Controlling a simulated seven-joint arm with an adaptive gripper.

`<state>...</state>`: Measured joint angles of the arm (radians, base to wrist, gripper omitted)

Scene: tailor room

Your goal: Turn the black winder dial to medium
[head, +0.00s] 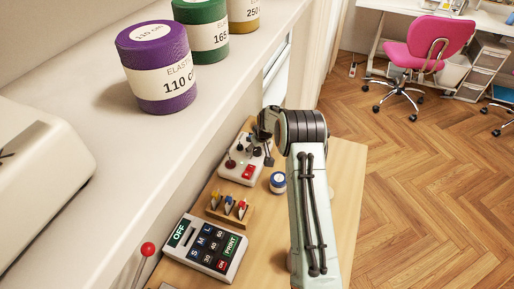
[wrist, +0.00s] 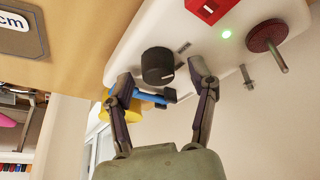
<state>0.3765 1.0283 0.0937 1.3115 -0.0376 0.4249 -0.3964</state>
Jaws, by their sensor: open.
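The black winder dial (wrist: 158,66) is a round knob on the white winder panel (wrist: 127,47) in the wrist view. A pale pointer mark shows on its right side; labels beside it are too small to read. My gripper (wrist: 160,77) is open, with one finger to each side of the dial and the dial between or just beyond the fingertips; contact is unclear. In the head view, my gripper (head: 264,130) is over the far end of the white winder (head: 236,176), and I cannot make out the dial clearly there.
A blue bar (wrist: 150,97) lies beyond the fingers. A keypad box (head: 205,247) and a clip rack (head: 230,209) stand nearer on the bench.

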